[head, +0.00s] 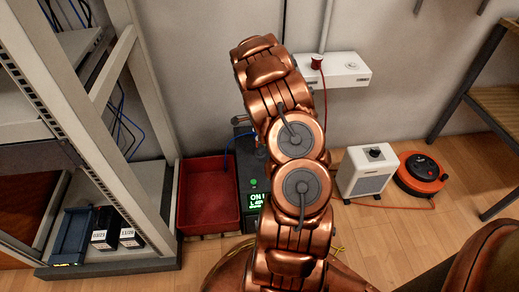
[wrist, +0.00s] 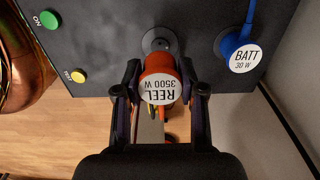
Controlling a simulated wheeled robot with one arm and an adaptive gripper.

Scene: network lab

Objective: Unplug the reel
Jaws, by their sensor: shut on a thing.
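In the wrist view my gripper (wrist: 160,92) is shut on the red plug (wrist: 160,65), whose white label reads REEL 3500 W. The plug is just in front of a round grey socket (wrist: 160,39) on the dark power unit; I cannot tell whether it is still partly inside. In the head view the dark power unit (head: 254,184) has a lit green display reading ON, and my copper arm hides part of it and my gripper. The orange and black cable reel (head: 421,173) stands on the floor at the right.
A blue plug labelled BATT 30 W (wrist: 245,57) sits right of the held one. A green ON button (wrist: 48,19) and a yellow TEST button (wrist: 78,76) are at left. A red tray (head: 207,195), a white heater-like box (head: 363,174) and a wall shelf (head: 345,70) surround the unit.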

